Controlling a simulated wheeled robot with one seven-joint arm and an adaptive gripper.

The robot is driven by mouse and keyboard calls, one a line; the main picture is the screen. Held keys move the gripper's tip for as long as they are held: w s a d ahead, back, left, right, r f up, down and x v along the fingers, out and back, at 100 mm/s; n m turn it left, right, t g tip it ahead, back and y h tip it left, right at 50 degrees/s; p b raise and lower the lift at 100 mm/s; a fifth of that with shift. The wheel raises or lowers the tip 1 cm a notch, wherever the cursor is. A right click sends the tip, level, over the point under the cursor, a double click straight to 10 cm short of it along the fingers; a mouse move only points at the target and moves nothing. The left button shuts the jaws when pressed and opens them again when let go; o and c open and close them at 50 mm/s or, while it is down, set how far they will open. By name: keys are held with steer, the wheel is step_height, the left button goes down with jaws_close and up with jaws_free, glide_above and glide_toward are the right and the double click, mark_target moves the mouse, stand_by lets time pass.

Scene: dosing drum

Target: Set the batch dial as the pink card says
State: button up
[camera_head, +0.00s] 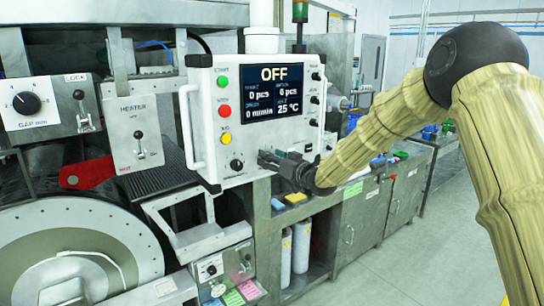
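A pink card (233,297) lies at the bottom of the view beside a green card and a blue card; its writing is too small to read. Just above the cards, a small grey panel carries a round dial (211,268). Another black knob (236,165) sits low on the white control box. Neither shows a legible "batch" label, so I cannot tell which is the batch dial. My gripper (264,158) is at the control box's lower right, just right of the black knob, apparently not around it. Its fingers are seen small and side-on, so their opening is unclear.
The white control box (200,125) has a screen (273,93) reading OFF and coloured buttons. At left are a GAP dial (27,103), LOCK and HEATER switches, a red handle (86,174) and a large drum (75,250). A steel bench (362,215) stands right; floor there is clear.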

steer(key=shift+w, duration=0.1)
steer(key=c, duration=1)
steer(key=shift+f+b, duration=0.1)
steer(key=shift+b, duration=0.35)
steer(key=shift+a+n+h+b, duration=0.1)
steer(key=shift+n+h+b, duration=0.3)
steer(key=shift+n+b, duration=4.35)
steer(key=shift+m+b, duration=0.35)
steer(key=shift+b, duration=0.15)
steer(key=shift+r, duration=0.2)
